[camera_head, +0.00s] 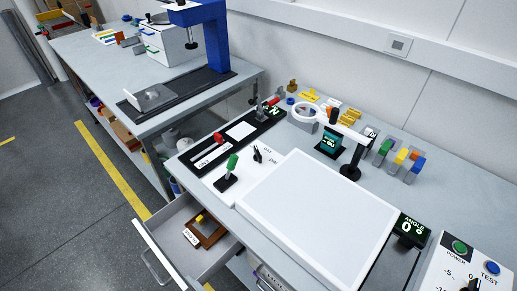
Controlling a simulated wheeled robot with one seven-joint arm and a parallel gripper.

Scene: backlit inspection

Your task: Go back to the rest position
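My gripper and arm do not show in the head view. The task names no object. A grey workbench (452,190) fills the right half, with a large white backlight panel (315,212) on it. A drawer (172,232) under the bench's left part stands pulled open. Inside it lies a brown frame (213,238) with a small yellow piece on it. A green-handled lever (231,165) stands left of the panel, on a white plate.
A control box (452,268) with green and blue buttons and an angle display (409,229) stand at right. A blue-columned stand (215,45) is on the far bench. Grey floor (60,185) is clear at left.

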